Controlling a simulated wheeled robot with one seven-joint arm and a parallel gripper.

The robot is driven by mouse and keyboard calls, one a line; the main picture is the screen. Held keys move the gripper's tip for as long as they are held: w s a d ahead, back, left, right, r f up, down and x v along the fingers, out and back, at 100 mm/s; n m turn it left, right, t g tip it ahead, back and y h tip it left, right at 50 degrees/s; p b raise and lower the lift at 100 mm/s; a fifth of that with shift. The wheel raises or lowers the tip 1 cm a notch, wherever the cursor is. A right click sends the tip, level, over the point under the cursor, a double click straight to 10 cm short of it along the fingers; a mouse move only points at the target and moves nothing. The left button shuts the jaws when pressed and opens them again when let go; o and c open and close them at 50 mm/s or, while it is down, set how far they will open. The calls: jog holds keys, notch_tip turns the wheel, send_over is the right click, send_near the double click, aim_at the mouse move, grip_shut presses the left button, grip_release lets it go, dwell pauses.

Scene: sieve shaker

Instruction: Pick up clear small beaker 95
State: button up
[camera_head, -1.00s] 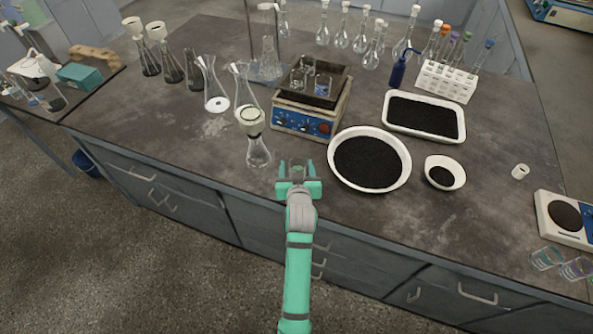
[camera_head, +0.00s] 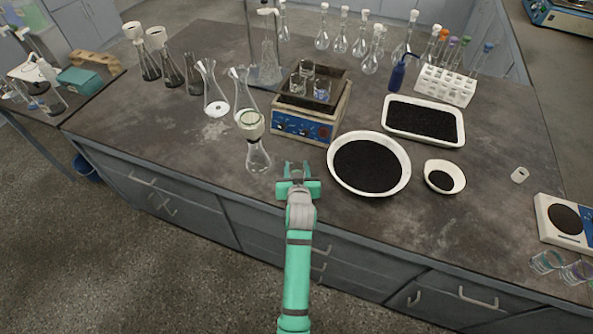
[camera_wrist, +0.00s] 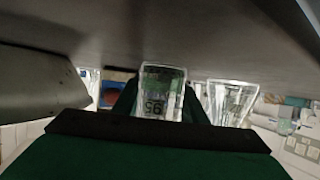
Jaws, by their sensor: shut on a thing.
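The clear small beaker 95 (camera_wrist: 163,92) is between my gripper's fingers in the wrist view, its number showing upside down. In the head view my gripper (camera_head: 296,171) is at the front edge of the bench, shut on the beaker, which shows only faintly as clear glass (camera_head: 296,174) between the fingers. I cannot tell whether its base touches the bench top.
A conical flask with a funnel (camera_head: 258,155) stands close to the left of my gripper. A white bowl of black grains (camera_head: 333,180) is close on the right. Behind is a hotplate (camera_head: 303,128) with beakers in its dark tray. The bench (camera_head: 210,165) is bare at the front left.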

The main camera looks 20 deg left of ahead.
aim_at(297, 163)
jog(key=shift+r, duration=0.2)
jog(key=shift+w+r, duration=0.1)
jog(key=shift+r, duration=1.05)
jog(key=shift+d+r, duration=0.1)
jog(key=shift+r, duration=0.2)
jog(key=s+r, duration=0.1)
jog(key=s+d+r, duration=0.1)
jog(key=s+r, duration=0.2)
jog(key=r, duration=0.1)
jog(key=shift+s+d+r, duration=0.2)
jog(key=shift+s+d, duration=0.05)
jog(key=shift+d, duration=0.05)
jog(key=s+d+r, duration=0.3)
jog(key=s+r, duration=0.5)
jog(key=r, duration=0.1)
jog(key=shift+s+d+r, duration=0.15)
jog(key=shift+s, duration=0.2)
jog(key=shift+w, duration=0.15)
